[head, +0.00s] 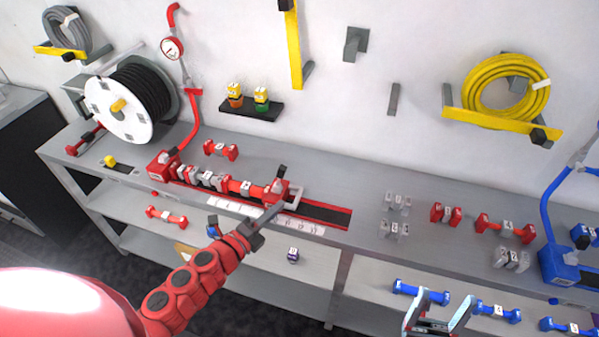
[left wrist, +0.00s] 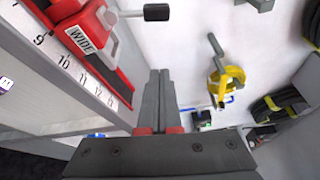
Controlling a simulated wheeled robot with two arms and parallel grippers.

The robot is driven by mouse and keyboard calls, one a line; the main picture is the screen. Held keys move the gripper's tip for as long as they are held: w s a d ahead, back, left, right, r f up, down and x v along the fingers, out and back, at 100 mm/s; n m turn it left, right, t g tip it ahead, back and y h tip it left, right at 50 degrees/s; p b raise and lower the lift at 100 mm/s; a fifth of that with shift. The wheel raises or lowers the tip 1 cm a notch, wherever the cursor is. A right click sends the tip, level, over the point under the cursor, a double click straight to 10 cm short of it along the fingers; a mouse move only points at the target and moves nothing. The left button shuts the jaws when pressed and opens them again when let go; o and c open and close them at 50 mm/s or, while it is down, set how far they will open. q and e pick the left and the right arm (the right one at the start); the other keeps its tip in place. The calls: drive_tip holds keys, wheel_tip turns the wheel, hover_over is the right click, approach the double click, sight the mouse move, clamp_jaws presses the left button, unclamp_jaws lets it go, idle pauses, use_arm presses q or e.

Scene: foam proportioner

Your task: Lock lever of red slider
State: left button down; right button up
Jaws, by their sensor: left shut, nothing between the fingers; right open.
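The red slider (head: 275,192) sits on the rail at the bench's front, right of a row of red and grey pieces. Its lever (head: 281,171) has a black knob and stands up in the head view. In the left wrist view, the slider (left wrist: 78,25) carries a "WIDE" label, and its metal lever with the black knob (left wrist: 157,12) sticks out to the right. My left gripper (head: 277,208) is shut and empty just in front of the slider; its fingers (left wrist: 158,85) show beside it, below the knob. Contact cannot be told. My right gripper (head: 445,296) is open and empty at the lower right.
A numbered scale (head: 300,228) runs along the bench edge below the rail (head: 325,213). A red dumbbell-shaped piece (head: 220,150) lies behind the rail. A hose reel (head: 120,108) stands at left. Grey, red and blue pieces lie at right. The bench behind the slider is clear.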

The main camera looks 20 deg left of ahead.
sight(281, 178)
use_arm(q)
drive_tip(key=shift+w+a+y, duration=0.25)
drive_tip(key=shift+y, duration=0.15)
drive_tip(key=p+x, duration=0.1)
drive_tip(key=x, duration=0.2)
drive_tip(key=p+x, duration=0.1)
drive_tip(key=x, duration=0.2)
drive_tip(key=p+x, duration=0.1)
drive_tip(key=x, duration=0.3)
drive_tip(key=shift+w+a+r, duration=0.1)
drive_tip(key=shift+r, duration=0.25)
drive_tip(key=a, duration=0.1)
drive_tip(key=a+p, duration=0.1)
drive_tip(key=a, duration=0.1)
drive_tip(key=shift+a+r+p, duration=0.25)
drive_tip(key=shift+p, duration=0.05)
